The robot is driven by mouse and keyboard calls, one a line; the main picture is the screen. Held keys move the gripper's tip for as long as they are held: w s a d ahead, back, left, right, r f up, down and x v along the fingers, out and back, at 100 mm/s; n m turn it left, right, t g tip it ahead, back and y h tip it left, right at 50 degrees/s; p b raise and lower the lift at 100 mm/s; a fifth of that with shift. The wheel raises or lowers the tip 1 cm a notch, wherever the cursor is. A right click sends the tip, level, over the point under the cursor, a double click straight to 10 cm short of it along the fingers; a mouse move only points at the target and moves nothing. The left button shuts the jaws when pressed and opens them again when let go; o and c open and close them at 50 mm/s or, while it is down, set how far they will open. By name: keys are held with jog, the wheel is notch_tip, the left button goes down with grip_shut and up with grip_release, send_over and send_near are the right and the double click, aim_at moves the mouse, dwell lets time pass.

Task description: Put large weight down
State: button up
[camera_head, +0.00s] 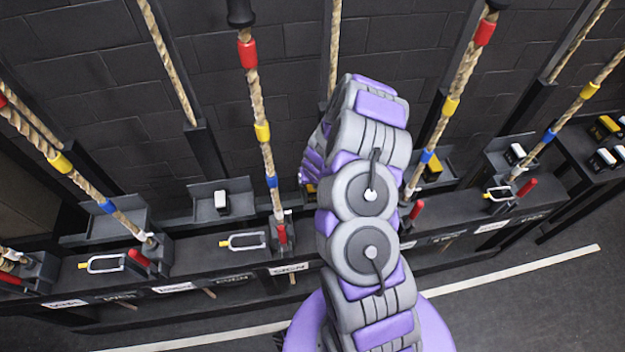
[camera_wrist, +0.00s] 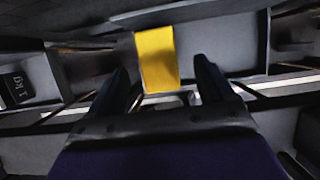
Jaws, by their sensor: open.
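A yellow block (camera_wrist: 158,60), which looks like the large weight, stands upright on a grey tray (camera_wrist: 222,42) in the wrist view. My gripper (camera_wrist: 164,74) is open, with one dark finger on each side of the block's lower part. I cannot tell whether the fingers touch it. In the head view my arm hides most of my gripper, and only a small yellow patch (camera_head: 311,187) shows beside it above the bench.
A small dark weight marked 1 kg (camera_wrist: 16,86) sits left in the wrist view. In the head view, a black-and-white weight (camera_head: 220,201) and another yellow-topped weight (camera_head: 432,171) stand on trays along the bench (camera_head: 190,277). Ropes with coloured bands rise from it.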

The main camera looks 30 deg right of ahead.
jog(key=p+v, duration=0.1)
jog(key=v, duration=0.4)
jog(key=shift+r, duration=0.1)
jog(key=shift+s, duration=0.1)
dwell(0.4)
